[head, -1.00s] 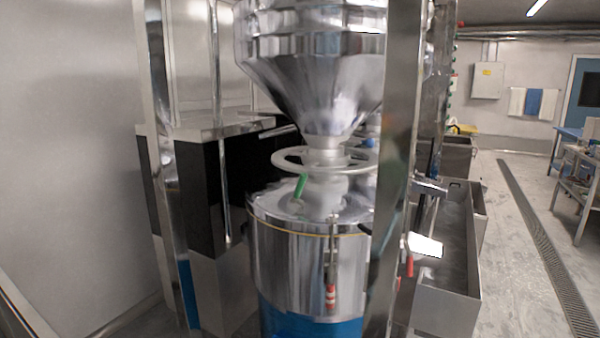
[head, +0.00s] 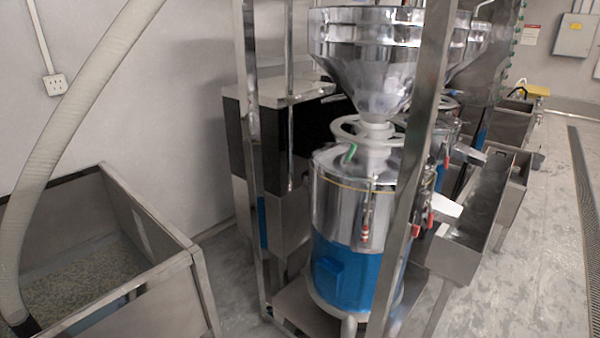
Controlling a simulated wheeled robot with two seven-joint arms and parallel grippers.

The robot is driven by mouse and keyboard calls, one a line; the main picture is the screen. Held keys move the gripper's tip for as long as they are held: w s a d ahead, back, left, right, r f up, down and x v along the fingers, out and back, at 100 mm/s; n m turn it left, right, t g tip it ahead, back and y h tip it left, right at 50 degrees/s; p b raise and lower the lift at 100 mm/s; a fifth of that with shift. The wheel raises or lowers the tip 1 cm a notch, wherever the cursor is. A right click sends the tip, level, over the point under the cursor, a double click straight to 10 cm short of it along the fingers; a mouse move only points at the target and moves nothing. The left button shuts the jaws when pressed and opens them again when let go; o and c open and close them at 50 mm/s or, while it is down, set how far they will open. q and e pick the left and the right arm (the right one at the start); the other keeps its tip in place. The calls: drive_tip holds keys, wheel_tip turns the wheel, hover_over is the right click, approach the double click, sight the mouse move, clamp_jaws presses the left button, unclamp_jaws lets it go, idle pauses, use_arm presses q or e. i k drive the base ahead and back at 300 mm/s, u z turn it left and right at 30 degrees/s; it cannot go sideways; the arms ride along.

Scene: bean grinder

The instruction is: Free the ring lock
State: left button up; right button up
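The bean grinder (head: 330,218) stands right of centre in the head view, a shiny steel drum on a blue base (head: 345,275). A steel hopper cone (head: 365,60) sits above it. Between them is a grey spoked ring (head: 347,133) like a handwheel, with a small green handle (head: 351,153) at its near left side. A latch with a red grip (head: 365,234) hangs on the front of the drum. I cannot tell which part is the ring lock. Neither of my grippers is in view.
A steel frame post (head: 418,150) stands in front of the grinder's right side. A steel bin (head: 165,225) with pale beans and a thick hose (head: 75,115) are at left. A steel trough (head: 475,215) lies right. Open floor (head: 545,240) extends at far right.

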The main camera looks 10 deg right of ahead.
sight(354, 148)
drive_tip(key=u, duration=0.35)
drive_tip(key=k, duration=0.3)
drive_tip(key=z, duration=1.05)
drive_tip(key=i, duration=0.8)
drive_tip(key=u, duration=0.45)
drive_tip(key=i, duration=0.8)
drive_tip(key=u, duration=0.9)
